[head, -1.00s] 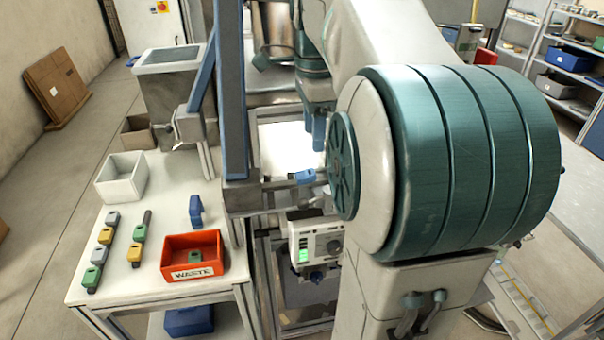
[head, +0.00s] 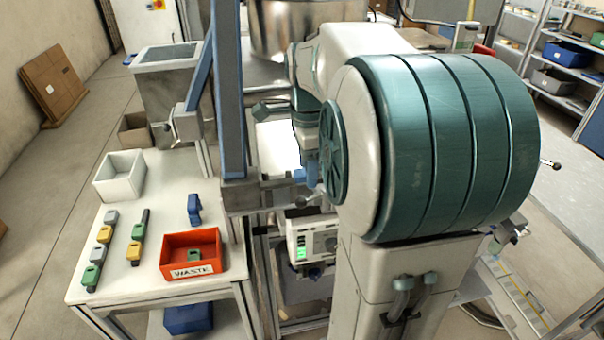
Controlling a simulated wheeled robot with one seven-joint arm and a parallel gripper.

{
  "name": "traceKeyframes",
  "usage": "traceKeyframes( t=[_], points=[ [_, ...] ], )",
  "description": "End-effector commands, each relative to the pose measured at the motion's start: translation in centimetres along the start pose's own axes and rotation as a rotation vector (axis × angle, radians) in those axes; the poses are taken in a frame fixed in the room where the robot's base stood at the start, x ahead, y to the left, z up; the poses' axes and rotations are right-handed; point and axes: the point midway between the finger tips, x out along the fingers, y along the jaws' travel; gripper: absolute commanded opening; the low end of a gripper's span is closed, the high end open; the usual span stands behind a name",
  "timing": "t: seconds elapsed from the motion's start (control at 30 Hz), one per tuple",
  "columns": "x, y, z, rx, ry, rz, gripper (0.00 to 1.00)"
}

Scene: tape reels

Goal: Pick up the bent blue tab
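A small blue piece (head: 299,176), which may be the bent blue tab, sits at the machine's rail beside the white panel, partly covered by my arm. Its bend cannot be made out. My gripper (head: 310,172) points down right beside it, with blue fingers partly hidden behind my arm's round joint. Whether the fingers touch or surround the piece cannot be told, nor whether they are open or shut. Another blue piece (head: 195,209) stands on the white table at the left, apart from my gripper.
The white table (head: 125,275) holds a red WASTE bin (head: 190,270) with a green piece inside, a white open box (head: 120,175) and rows of small coloured blocks (head: 105,235). A blue upright post (head: 230,100) stands left of my gripper. A control box (head: 313,240) hangs below the rail.

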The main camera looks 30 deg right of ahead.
Motion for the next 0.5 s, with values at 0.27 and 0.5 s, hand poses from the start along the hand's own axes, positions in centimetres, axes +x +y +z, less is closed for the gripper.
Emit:
traceKeyframes(
  t=[0.27,0.5],
  points=[
    [-0.03,0.00,0.00,0.000,0.000,0.000,0.05],
    [-0.28,-0.03,0.00,0.000,0.000,-0.001,0.05]
  ],
)
